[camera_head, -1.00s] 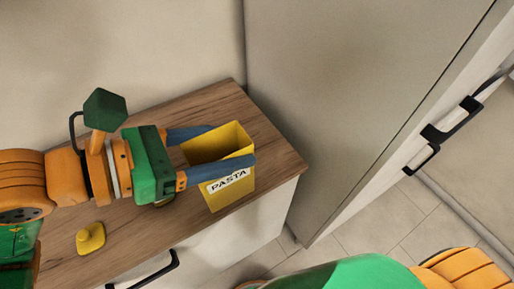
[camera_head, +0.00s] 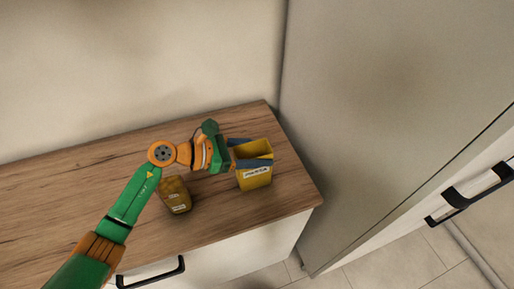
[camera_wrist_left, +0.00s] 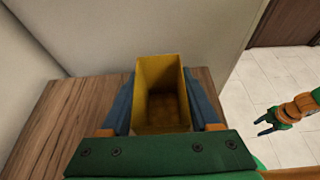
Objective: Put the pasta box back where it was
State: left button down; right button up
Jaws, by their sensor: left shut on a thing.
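The pasta box (camera_head: 255,179) is a yellow open-topped box with a white label reading PASTA. My left gripper (camera_head: 261,152) is shut on it, with one blue finger on each side near the top. The box is upright, at the right end of the wooden counter. I cannot tell whether its base touches the wood. The left wrist view looks down into the box (camera_wrist_left: 160,98), between the fingers. My right gripper (camera_wrist_left: 261,125) shows small at the right of that view, its fingers apart, away from the counter above the floor.
A brownish-yellow labelled jar (camera_head: 177,197) stands on the wooden counter (camera_head: 60,190), left of the box and close to my left arm. A tall pale cabinet side (camera_head: 370,110) rises just right of the counter. The wall is behind.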

pick_arm(q)
jog(key=shift+f, duration=0.1)
jog(key=shift+f+b, duration=0.15)
jog(key=shift+b, duration=0.2)
jog(key=shift+c, duration=0.6)
grip_release()
jog(key=shift+r+p, duration=0.35)
jog(key=shift+p, duration=0.05)
jog(key=b+v, duration=0.1)
jog(key=v, duration=0.2)
jog(key=b+v, duration=0.1)
jog(key=v, duration=0.3)
jog(key=b+v, duration=0.1)
jog(key=v, duration=0.2)
jog(key=shift+s+a+f+b, duration=0.1)
jog(key=shift+a+f+b, duration=0.05)
jog(key=shift+a+b, duration=0.3)
jog(key=shift+s+a+r, duration=0.2)
jog(key=shift+a+r, duration=0.25)
